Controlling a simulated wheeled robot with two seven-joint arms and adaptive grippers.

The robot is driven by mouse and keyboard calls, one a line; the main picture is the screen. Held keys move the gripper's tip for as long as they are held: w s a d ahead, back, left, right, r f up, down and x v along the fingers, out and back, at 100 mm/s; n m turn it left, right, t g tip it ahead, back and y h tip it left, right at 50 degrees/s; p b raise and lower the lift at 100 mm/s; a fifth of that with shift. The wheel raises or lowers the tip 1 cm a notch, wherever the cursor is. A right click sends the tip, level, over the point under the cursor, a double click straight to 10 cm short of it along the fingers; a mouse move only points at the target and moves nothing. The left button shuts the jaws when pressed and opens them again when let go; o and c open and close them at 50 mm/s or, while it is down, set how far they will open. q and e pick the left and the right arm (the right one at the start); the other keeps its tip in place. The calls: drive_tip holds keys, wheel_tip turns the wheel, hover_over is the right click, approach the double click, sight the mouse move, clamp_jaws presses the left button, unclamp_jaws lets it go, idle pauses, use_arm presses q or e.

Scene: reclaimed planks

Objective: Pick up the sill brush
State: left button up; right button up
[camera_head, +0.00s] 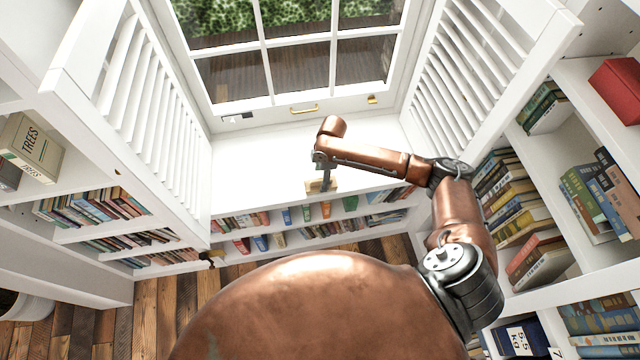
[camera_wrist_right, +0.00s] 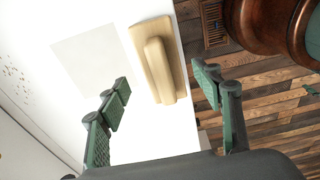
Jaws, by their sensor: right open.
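The sill brush (camera_head: 314,187) is a pale wooden block with a raised rounded handle, lying on the white window sill near its front edge. It shows clearly in the right wrist view (camera_wrist_right: 152,62), handle facing the camera. My right gripper (camera_head: 326,179) is over the brush and partly hides it in the head view. In the right wrist view, the gripper's green-padded fingers (camera_wrist_right: 161,94) are open and empty. The near end of the handle appears between the fingertips, with visible gaps on both sides. My left gripper is not in view.
The white sill (camera_head: 255,165) is otherwise largely clear. Louvred shutters (camera_head: 155,115) and (camera_head: 465,75) flank the window. Bookshelves stand below the sill and on both sides, with books (camera_head: 515,200) close to my right arm. The floor (camera_head: 170,315) is wooden planks.

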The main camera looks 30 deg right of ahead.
wheel_tip(320, 180, down, 4)
drive_tip(key=shift+s+a+f, duration=0.1)
drive_tip(key=shift+a+f, duration=0.05)
drive_tip(key=shift+f, duration=0.05)
drive_tip(key=c, duration=1.3)
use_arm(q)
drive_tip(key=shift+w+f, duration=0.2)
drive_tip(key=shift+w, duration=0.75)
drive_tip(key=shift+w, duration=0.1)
use_arm(e)
drive_tip(key=shift+r, duration=0.1)
